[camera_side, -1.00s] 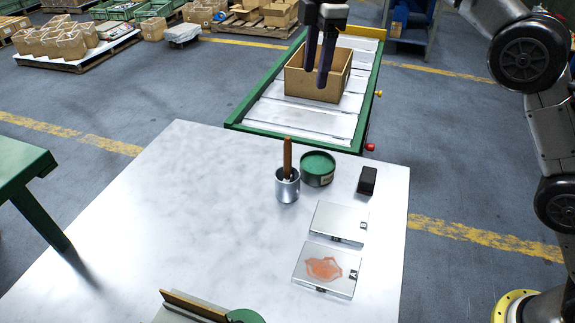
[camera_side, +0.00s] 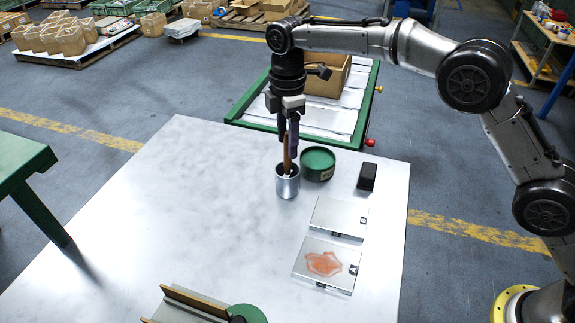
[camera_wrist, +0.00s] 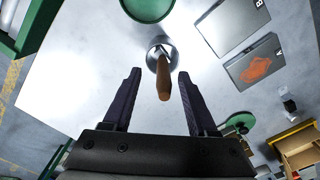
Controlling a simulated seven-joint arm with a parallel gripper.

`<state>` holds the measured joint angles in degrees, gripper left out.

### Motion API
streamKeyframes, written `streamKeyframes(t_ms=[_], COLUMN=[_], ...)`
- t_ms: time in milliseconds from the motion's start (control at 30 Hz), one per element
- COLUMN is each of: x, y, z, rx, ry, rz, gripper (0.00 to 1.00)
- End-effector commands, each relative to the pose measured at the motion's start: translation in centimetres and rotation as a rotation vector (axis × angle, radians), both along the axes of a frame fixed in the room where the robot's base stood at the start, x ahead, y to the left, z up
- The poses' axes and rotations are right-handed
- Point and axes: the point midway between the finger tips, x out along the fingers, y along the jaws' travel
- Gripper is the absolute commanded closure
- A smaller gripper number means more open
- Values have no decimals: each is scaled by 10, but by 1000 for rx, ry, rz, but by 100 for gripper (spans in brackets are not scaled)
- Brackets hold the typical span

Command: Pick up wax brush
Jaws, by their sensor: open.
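The wax brush (camera_side: 287,160) stands in a metal cup (camera_side: 287,186) on the table, its brown wooden handle pointing up and slightly tilted. My gripper (camera_side: 289,152) is at the handle, above the cup, with its dark fingers pointing down. In the wrist view the brush handle (camera_wrist: 163,80) reaches in between the two fingers of my open gripper (camera_wrist: 157,72), with clear gaps on both sides. The brush's lower end is inside the cup (camera_wrist: 161,50) and hidden there.
A green round tin (camera_side: 318,163) stands close right of the cup, with a black block (camera_side: 367,176) beyond it. Two metal plates, a clean one (camera_side: 339,216) and one with an orange patch (camera_side: 327,264), lie nearer. The table's left (camera_side: 180,210) is clear.

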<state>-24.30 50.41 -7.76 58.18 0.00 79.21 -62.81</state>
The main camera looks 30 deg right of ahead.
Motion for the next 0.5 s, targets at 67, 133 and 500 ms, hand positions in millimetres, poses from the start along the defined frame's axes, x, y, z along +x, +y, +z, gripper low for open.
streamKeyframes(t_ms=[67,133,500], x=[0,-1,-5], y=[0,0,2], z=[-4,-9,-53], rx=[0,-1,1], ry=[0,2,-1], rz=[0,0,0], gripper=[42,42,42])
